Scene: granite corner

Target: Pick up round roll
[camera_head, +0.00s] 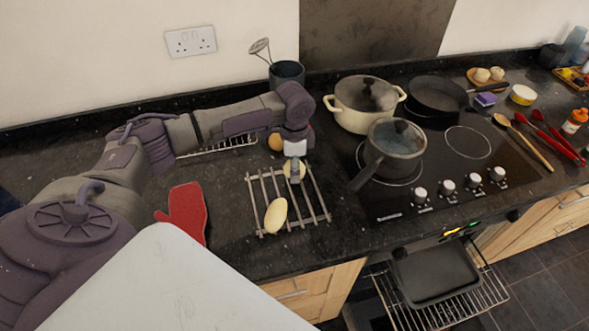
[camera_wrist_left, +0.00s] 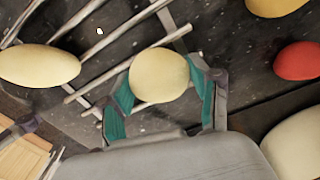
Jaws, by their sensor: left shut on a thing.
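The round roll (camera_wrist_left: 158,76) is pale yellow and sits between the teal pads of my left gripper (camera_wrist_left: 160,82) in the left wrist view. The gripper is shut on it, with a finger on each side. In the head view the left gripper (camera_head: 294,166) points down at the far right part of a metal rack (camera_head: 318,197), and partly hides the roll (camera_head: 295,176). I cannot tell whether the roll touches the rack bars. My right gripper is not in view.
A longer oval roll (camera_head: 276,216) lies on the rack's near left part. A red mitt (camera_head: 187,210) lies to the left. A saucepan (camera_head: 394,147) on the hob has its handle toward the rack. An orange-brown round thing (camera_head: 275,142) is behind the gripper. An oven tray (camera_head: 435,272) is below.

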